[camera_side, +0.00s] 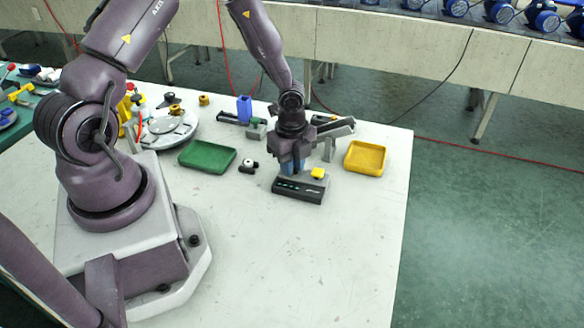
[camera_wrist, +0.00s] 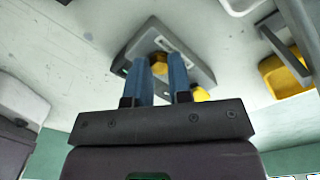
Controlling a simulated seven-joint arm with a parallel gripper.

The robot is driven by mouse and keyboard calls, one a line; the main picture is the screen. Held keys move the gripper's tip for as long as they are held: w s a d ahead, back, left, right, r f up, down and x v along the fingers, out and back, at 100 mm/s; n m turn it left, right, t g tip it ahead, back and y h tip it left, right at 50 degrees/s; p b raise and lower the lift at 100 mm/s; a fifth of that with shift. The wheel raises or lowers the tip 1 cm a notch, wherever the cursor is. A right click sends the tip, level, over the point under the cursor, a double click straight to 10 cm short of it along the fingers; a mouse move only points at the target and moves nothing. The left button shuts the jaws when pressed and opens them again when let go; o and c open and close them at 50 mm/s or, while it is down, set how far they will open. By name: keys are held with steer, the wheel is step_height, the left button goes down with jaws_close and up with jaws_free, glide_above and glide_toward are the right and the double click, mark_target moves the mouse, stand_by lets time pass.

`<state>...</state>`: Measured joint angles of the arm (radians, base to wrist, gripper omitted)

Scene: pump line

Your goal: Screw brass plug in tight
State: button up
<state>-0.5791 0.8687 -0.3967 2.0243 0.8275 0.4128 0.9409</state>
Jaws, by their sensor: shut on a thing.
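My gripper (camera_side: 293,166) points down over a grey block with a dark front panel (camera_side: 298,190) on the white table. In the wrist view, the two blue fingers of my gripper (camera_wrist: 161,60) are shut on the brass plug (camera_wrist: 158,66), which shows yellow between their tips. The plug is at the top of the grey block (camera_wrist: 187,54); how deep it sits and its thread are hidden. In the side view the fingers and wrist hide the plug. A small yellow piece (camera_side: 318,173) sits on the block just right of the fingers.
A yellow tray (camera_side: 365,157) stands to the right and a green tray (camera_side: 207,156) to the left. A small black-and-white part (camera_side: 248,167) lies between the green tray and the block. A blue piece (camera_side: 244,108) stands behind. The table front is clear.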

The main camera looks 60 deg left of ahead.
steer(key=o, duration=0.6)
steer(key=shift+r, duration=2.25)
